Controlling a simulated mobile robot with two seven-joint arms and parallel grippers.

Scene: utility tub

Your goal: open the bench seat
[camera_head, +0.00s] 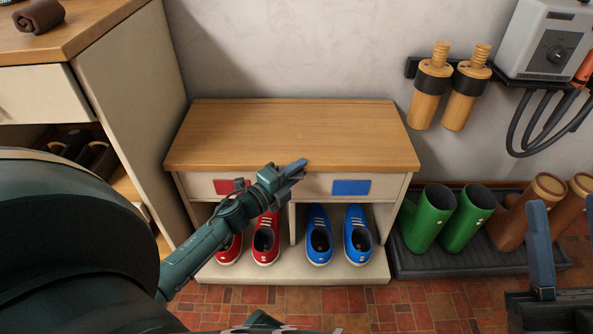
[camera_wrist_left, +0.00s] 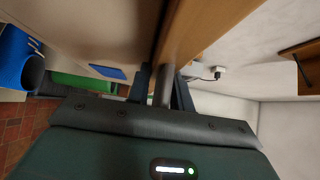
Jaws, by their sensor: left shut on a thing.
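The bench seat (camera_head: 290,130) is a flat wooden top on a cream bench and looks closed. It also shows in the left wrist view as a wooden edge (camera_wrist_left: 205,32). My left gripper (camera_head: 291,170) is at the middle of the seat's front edge.
Red shoes (camera_head: 265,240) and blue shoes (camera_head: 338,238) stand in the bench's cubbies. Green boots (camera_head: 448,220) and brown boots stand on a dark tray (camera_head: 430,262) at the right. A cabinet (camera_head: 135,95) stands close on the left. The wall above the seat is bare.

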